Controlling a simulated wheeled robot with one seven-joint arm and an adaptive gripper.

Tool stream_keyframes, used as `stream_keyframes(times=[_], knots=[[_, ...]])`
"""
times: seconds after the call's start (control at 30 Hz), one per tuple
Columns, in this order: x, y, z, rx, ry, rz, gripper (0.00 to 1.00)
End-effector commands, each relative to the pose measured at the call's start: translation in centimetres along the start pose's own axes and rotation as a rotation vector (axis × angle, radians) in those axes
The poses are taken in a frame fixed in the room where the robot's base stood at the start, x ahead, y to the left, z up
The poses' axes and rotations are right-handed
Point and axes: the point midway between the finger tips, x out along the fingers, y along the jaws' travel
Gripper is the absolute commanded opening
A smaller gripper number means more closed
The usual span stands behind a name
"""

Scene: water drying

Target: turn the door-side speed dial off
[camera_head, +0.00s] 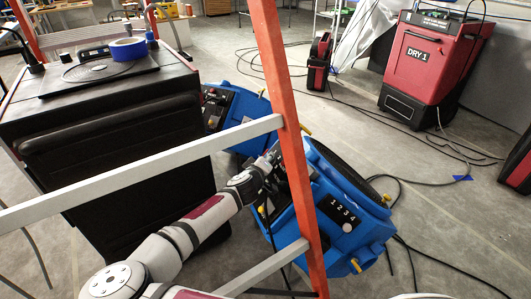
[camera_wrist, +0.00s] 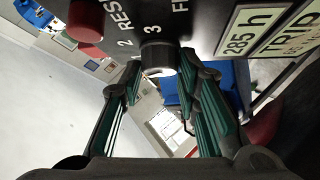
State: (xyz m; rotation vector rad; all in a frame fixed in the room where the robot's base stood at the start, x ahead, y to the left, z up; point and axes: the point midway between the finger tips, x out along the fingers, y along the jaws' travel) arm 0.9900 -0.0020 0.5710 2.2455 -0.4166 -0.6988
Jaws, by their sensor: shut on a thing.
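In the wrist view, a dark round dial (camera_wrist: 158,54) with a pale end face sits on the black panel beside the printed 2 and 3. The two fingertips of my gripper (camera_wrist: 160,68) are on either side of this dial, shut on it. The dial's pointer setting cannot be read.
A red rail and pale bars (camera_head: 140,173) cross in front of my arm. A second blue air mover (camera_head: 246,112) stands behind. Cables lie on the floor by the red DRY 1 unit (camera_head: 430,55).

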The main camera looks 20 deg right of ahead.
Motion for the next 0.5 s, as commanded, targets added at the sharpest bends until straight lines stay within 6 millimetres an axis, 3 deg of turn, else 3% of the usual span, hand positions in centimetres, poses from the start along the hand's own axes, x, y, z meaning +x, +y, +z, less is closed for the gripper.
stream_keyframes(times=[0.5], knots=[[-0.03,0.15,0.04,-0.104,-0.002,-0.115,0.02]])
